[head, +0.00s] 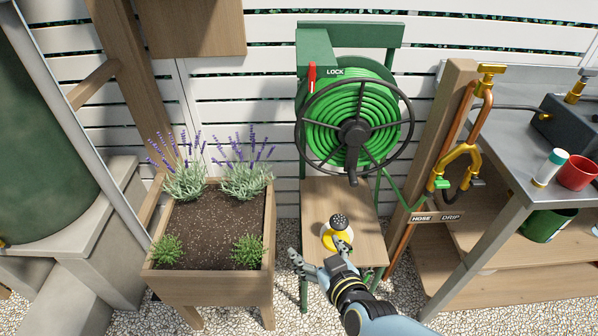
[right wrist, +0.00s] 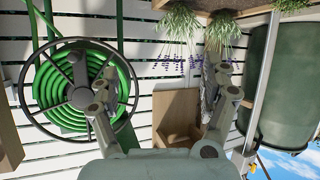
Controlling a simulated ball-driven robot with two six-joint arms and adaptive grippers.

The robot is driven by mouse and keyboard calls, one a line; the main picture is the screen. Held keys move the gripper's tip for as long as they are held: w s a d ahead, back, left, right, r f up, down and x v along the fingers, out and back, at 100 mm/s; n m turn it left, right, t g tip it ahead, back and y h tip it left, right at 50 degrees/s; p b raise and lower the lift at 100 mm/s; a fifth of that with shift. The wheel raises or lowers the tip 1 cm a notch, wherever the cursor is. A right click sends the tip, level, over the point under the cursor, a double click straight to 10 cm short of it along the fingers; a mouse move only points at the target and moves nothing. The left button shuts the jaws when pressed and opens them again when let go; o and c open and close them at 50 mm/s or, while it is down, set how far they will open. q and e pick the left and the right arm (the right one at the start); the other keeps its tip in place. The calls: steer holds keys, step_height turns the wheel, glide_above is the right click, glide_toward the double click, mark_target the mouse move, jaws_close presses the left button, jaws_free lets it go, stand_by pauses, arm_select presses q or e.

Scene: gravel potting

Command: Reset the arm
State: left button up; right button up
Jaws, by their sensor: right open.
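My right gripper (head: 318,258) reaches up from the bottom of the head view, with its fingers spread apart. It is near a white and yellow nozzle (head: 330,237) with a dark perforated head, at the wooden shelf (head: 345,195) under the hose reel. One fingertip overlaps the nozzle in the picture; I cannot tell whether they touch. In the right wrist view the gripper (right wrist: 160,92) shows both fingers wide apart with nothing between them. My left gripper is in neither view.
The green hose reel (head: 352,118) with a red lock lever (head: 312,77) stands behind. A lavender planter (head: 208,288) is to the left. Brass valves (head: 455,165) and a metal bench (head: 500,150) with a red cup (head: 577,173) are to the right. Gravel covers the ground.

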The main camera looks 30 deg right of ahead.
steer(key=s+d+f+n+g+y+b, duration=0.1)
steer(key=s+f+g+b, duration=0.15)
steer(key=s+f, duration=0.6)
steer(key=s+d+f+n+g+b, duration=0.1)
steer(key=s+d+f+g+b, duration=0.15)
steer(key=s+f, duration=0.55)
steer(key=s+d+f+g, duration=0.1)
steer(key=s+f+g, duration=0.1)
steer(key=s, duration=0.4)
steer(key=s+d+f+g+b, duration=0.1)
steer(key=s+f+g, duration=0.1)
steer(key=s+f, duration=0.2)
steer(key=s+f+g, duration=0.3)
steer(key=s, duration=0.7)
steer(key=shift+d, duration=0.4)
